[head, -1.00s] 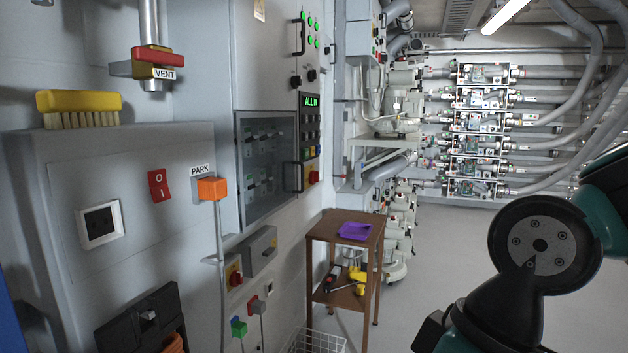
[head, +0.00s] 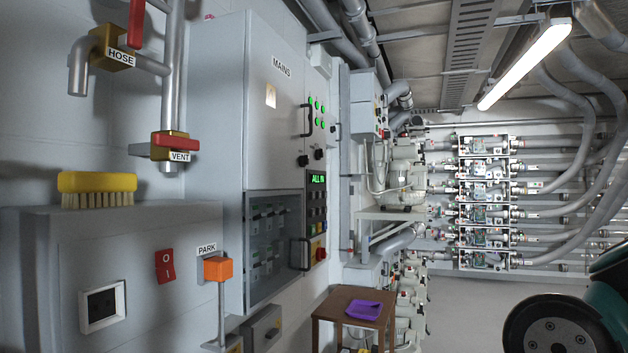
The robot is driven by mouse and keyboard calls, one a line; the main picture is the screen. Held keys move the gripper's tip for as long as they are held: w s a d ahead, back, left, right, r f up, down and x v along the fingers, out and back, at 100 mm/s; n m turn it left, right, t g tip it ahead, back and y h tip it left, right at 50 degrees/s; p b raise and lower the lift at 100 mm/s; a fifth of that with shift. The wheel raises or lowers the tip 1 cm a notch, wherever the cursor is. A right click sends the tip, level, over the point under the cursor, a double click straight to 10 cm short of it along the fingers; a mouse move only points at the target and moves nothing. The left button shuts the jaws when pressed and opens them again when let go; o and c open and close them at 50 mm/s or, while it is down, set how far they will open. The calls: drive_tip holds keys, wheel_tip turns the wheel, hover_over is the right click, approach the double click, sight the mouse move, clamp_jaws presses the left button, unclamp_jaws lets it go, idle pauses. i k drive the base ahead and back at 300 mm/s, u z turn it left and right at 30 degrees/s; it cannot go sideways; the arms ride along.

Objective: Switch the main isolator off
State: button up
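The tall grey cabinet labelled MAINS (head: 225,110) stands on the left wall. On its right-hand face are several green lamps (head: 317,112), black knobs, a green lit display (head: 317,179) reading "ALL IN" and rows of small buttons. Below these is a red rotary knob on a yellow plate (head: 319,251), which looks like an isolator; its setting is too small to read. My gripper is out of view; only part of my arm shows at the bottom right.
A glass-fronted door (head: 272,245) is on the cabinet's lower part. A brown table (head: 345,295) with a purple tray (head: 364,310) stands below and right. At left are a red rocker switch (head: 165,266), orange PARK block (head: 218,268) and yellow brush (head: 97,183). Open floor lies right.

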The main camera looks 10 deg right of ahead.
sight(321, 254)
drive_tip(key=z, duration=0.8)
drive_tip(key=i, duration=1.1)
drive_tip(key=z, duration=0.75)
drive_tip(key=i, duration=0.95)
drive_tip(key=u, duration=0.75)
drive_tip(key=i, duration=0.9)
drive_tip(key=u, duration=0.9)
drive_tip(key=i, duration=0.25)
drive_tip(key=u, duration=0.25)
